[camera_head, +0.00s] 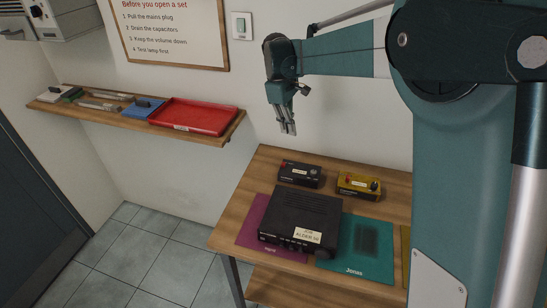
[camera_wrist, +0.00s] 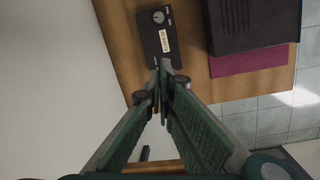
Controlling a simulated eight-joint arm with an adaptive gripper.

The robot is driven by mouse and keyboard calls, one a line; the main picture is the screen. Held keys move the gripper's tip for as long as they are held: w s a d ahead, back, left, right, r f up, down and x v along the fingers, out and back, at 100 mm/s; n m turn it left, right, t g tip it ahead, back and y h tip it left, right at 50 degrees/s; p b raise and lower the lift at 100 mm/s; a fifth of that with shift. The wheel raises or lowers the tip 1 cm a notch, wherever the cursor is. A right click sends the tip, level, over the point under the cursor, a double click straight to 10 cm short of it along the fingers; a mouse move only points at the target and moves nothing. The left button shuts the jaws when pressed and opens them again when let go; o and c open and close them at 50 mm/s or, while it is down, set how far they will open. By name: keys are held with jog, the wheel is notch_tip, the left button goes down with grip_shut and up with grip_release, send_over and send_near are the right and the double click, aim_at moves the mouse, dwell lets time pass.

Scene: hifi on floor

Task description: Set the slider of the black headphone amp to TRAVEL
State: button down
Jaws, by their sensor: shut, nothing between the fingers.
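A small black box (camera_head: 300,173), which looks like the black headphone amp, stands at the back left of the wooden table. It has a pale label and a red detail at its left end. In the wrist view the black box (camera_wrist: 157,36) shows a round grey knob and the label, just beyond my fingertips. Its slider is too small to make out, so its setting cannot be told. My gripper (camera_head: 289,131) points down in the air above and behind the box, apart from it. In the wrist view my gripper (camera_wrist: 164,68) has its fingertips together, holding nothing.
A yellow box (camera_head: 358,185) stands right of the black one. A larger black unit (camera_head: 306,211) stands in front, on a magenta mat (camera_head: 252,222) beside a teal mat (camera_head: 355,257). A wall shelf (camera_head: 75,109) with a red tray (camera_head: 193,116) is at left.

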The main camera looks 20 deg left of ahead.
aim_at(283, 165)
jog(key=a+f+n, duration=0.1)
jog(key=a+f, duration=0.3)
jog(key=a, duration=0.2)
jog(key=w+a+f+n+h+p, duration=0.1)
jog(key=a+f+n, duration=0.1)
jog(key=a+f, duration=0.2)
jog(key=a, duration=0.2)
jog(key=shift+w+a+g, duration=0.25)
jog(key=shift+a+g, duration=0.15)
jog(key=shift+f, duration=0.1)
jog(key=p+x, duration=0.1)
jog(key=x, duration=0.8)
jog(key=shift+d+f, duration=0.2)
jog(key=shift+f, duration=0.1)
jog(key=shift+d, duration=1.15)
jog(key=shift+d+f+p, duration=0.1)
jog(key=shift+d+p, duration=0.2)
jog(key=shift+d, duration=0.6)
